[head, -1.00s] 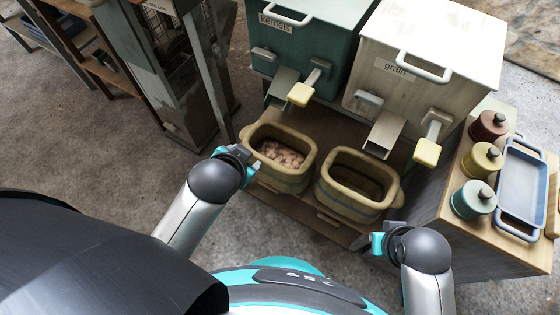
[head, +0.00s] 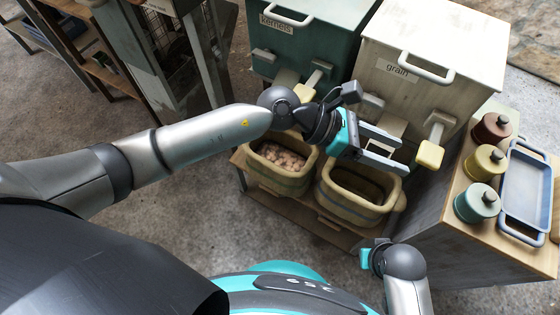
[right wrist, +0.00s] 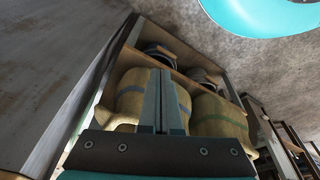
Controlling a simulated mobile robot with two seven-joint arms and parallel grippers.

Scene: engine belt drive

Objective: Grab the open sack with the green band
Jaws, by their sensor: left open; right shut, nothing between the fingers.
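Two open tan sacks stand side by side on a wooden shelf. The left sack (head: 283,180) holds pale lumps; the right sack (head: 352,205) looks empty inside. The right wrist view appears upside down and shows a green-banded sack (right wrist: 218,118) and a blue-banded sack (right wrist: 130,95). By the layout, the green-banded one seems to be the filled left sack. My left gripper (head: 398,151) is open and empty above the right sack's back rim, by the grain bin's spout. My right gripper (head: 368,258), also in its wrist view (right wrist: 158,75), is shut and empty, low in front of the right sack.
The green kernels bin (head: 330,45) and white grain bin (head: 440,50) stand behind the sacks, with yellow-handled levers. A side counter on the right holds red, yellow and teal jars (head: 476,202) and a blue tray (head: 530,190). Floor in front is clear.

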